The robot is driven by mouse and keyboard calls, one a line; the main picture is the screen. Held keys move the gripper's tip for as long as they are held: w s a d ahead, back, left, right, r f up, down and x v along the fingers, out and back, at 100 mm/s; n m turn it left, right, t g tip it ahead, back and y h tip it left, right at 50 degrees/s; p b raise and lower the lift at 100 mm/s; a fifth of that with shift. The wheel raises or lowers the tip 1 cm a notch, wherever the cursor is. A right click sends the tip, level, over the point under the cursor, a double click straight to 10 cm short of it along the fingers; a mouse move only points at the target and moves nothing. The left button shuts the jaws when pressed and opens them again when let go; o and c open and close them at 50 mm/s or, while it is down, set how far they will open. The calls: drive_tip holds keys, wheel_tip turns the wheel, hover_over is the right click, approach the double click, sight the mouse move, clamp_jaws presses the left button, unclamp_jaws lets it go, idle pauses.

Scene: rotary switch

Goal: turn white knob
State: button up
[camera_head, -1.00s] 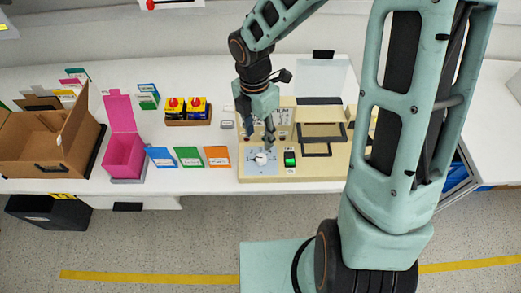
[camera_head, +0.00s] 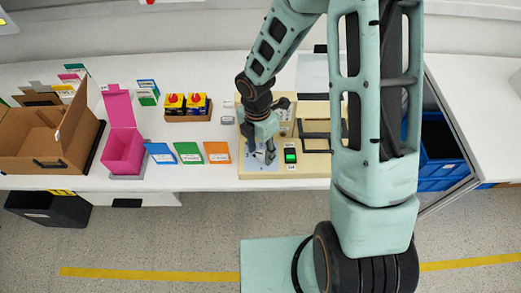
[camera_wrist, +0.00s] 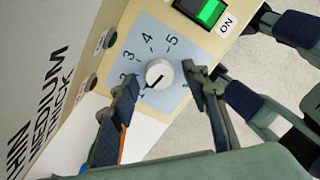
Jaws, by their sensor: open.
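The white knob (camera_wrist: 159,74) sits on a light blue dial plate (camera_wrist: 146,42) with printed numbers, in the wrist view. A dark pointer mark on the knob points down and left. My gripper (camera_wrist: 160,83) is open, with one finger on each side of the knob. The fingertips are close to the knob; whether they touch it I cannot tell. In the head view my gripper (camera_head: 264,154) is over the dial plate at the left front of the beige panel (camera_head: 318,169) and mostly hides the knob.
A green lit switch (camera_head: 290,155) marked ON is right of the dial. Orange, green and blue cards (camera_head: 189,153), a pink box (camera_head: 124,146) and a cardboard box (camera_head: 45,140) stand further left.

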drive_tip(key=c, duration=1.2)
drive_tip(key=shift+o, duration=0.2)
